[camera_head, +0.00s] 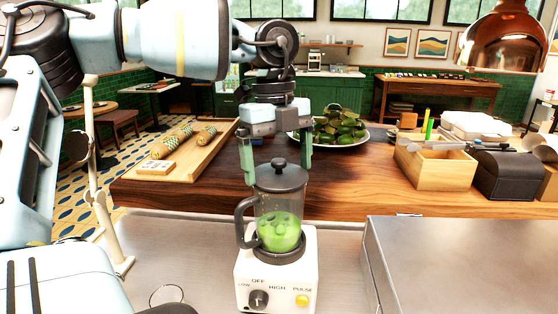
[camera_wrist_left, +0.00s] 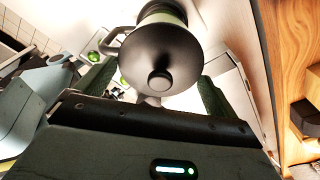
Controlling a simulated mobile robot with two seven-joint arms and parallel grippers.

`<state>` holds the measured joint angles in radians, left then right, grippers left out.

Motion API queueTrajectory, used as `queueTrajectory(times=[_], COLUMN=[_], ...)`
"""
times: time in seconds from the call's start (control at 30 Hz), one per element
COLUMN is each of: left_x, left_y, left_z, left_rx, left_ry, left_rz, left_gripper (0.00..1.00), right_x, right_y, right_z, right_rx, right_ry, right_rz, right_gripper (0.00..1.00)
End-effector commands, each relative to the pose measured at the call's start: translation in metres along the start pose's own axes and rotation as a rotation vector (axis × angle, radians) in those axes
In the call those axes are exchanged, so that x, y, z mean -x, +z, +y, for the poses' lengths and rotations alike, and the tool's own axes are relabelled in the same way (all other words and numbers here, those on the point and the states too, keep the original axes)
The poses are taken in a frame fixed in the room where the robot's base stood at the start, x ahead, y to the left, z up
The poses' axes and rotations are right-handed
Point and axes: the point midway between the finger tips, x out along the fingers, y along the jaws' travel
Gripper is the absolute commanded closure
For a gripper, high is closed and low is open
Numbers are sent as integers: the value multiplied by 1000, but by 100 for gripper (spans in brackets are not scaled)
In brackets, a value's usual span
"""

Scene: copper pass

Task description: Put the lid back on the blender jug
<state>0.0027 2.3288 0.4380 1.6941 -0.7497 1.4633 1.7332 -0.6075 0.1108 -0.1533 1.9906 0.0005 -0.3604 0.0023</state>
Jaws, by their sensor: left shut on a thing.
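The blender jug (camera_head: 279,222) stands on its white base (camera_head: 275,282), with green liquid inside and its dark handle at the left. The dark round lid (camera_head: 282,180) with a centre knob is at the jug's mouth; I cannot tell whether it is fully seated. In the left wrist view the lid (camera_wrist_left: 165,58) sits between the two fingers (camera_wrist_left: 155,92), in line with the jug. My right gripper is not in view.
Behind the blender, a wooden counter (camera_head: 360,200) holds a white plate (camera_head: 361,142) of green produce, a wooden tray (camera_head: 205,165) at left and a wooden box (camera_head: 435,170) at right. A steel surface (camera_head: 470,260) lies right of the base. A copper lamp (camera_head: 503,40) hangs at upper right.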

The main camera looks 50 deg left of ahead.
Motion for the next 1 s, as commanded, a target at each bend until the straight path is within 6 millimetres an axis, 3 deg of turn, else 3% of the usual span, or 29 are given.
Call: queueTrajectory(times=[0.77,0.8,0.83,1.0], left_x=[-1,0,0,-1], left_y=[0,0,0,0], left_z=[0,0,0,0], left_rx=[0,0,0,0], left_ry=[0,0,0,0], left_rz=[1,0,0,0], left_gripper=[27,4,0,0], right_x=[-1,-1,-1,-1], right_y=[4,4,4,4], right_z=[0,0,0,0], right_rx=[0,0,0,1], right_ry=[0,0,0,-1], right_rz=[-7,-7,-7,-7], right_gripper=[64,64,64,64])
